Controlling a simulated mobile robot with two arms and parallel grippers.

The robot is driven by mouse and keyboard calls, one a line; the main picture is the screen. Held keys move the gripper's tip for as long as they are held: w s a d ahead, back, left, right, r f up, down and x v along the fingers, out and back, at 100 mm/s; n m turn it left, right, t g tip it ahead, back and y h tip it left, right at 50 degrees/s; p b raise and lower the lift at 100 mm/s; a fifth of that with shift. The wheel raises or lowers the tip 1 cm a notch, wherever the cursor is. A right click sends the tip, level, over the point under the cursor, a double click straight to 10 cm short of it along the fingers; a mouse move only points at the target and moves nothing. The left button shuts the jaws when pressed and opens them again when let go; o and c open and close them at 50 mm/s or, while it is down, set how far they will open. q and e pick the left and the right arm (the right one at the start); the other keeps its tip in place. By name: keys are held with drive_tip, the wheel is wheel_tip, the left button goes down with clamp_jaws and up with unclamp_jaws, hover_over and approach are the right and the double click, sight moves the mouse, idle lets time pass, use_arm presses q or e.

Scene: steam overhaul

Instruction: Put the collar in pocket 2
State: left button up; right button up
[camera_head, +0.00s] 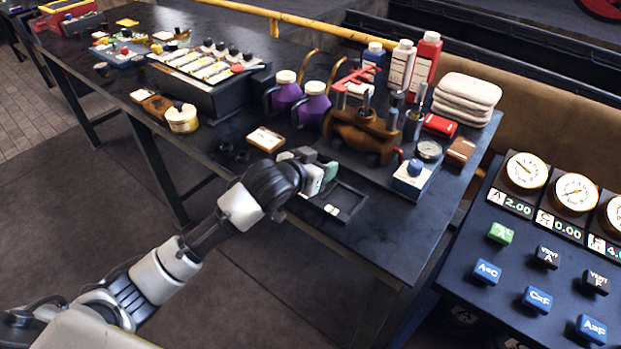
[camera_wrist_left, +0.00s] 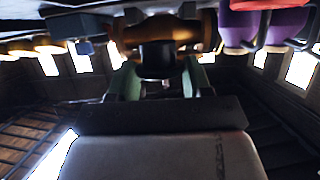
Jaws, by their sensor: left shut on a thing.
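My left gripper (camera_head: 318,172) is over the near edge of the dark table, above a shallow black tray (camera_head: 352,208) with small white labels on its front. In the left wrist view its two green fingertips (camera_wrist_left: 159,82) are closed on a dark round piece, the collar (camera_wrist_left: 155,62). In the head view the gripper hides the collar. The tray's left part is hidden behind the gripper, and I cannot read which pocket is number 2. My right gripper is not in view.
A brown valve body (camera_head: 362,135) stands just behind the gripper, with purple bottles (camera_head: 314,107) to its left. A blue-knobbed box (camera_head: 412,178) sits right of the tray. Small black rings (camera_head: 241,157) lie left. A gauge console (camera_head: 520,235) stands at the right.

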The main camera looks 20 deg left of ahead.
use_arm(q)
drive_tip(key=shift+w+a+f, duration=0.2)
drive_tip(key=shift+a+f, duration=0.1)
drive_tip(key=shift+a, duration=0.15)
drive_tip(key=shift+w+a+f, duration=0.15)
drive_tip(key=shift+a+f, duration=0.1)
drive_tip(key=shift+a, duration=0.15)
drive_tip(key=shift+a+f, duration=0.15)
drive_tip(key=shift+f, duration=1.9)
